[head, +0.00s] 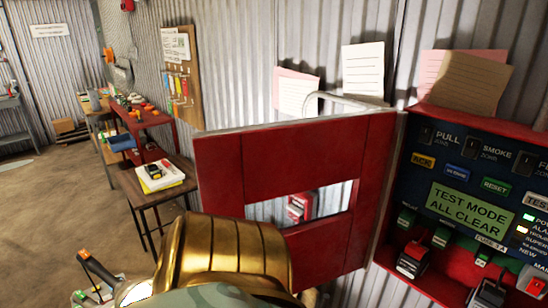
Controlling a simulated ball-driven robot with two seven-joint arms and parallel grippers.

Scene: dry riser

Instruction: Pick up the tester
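A small dark device with red and yellow parts (153,171), which may be the tester, lies on white and yellow papers on a small brown table at the left. It is small in view and I cannot be sure what it is. My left gripper (88,276) shows at the lower left, with its dark fingers apart and nothing seen between them. It is nearer to me than the table and apart from the device. My gold arm link hides the bottom middle. My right gripper is not in view.
An open red panel door (218,170) with a window stands in the middle. The blue alarm panel (470,195) in its red box fills the right, with several small modules below. A red bench (140,116) with tools stands further back. Floor at the left is clear.

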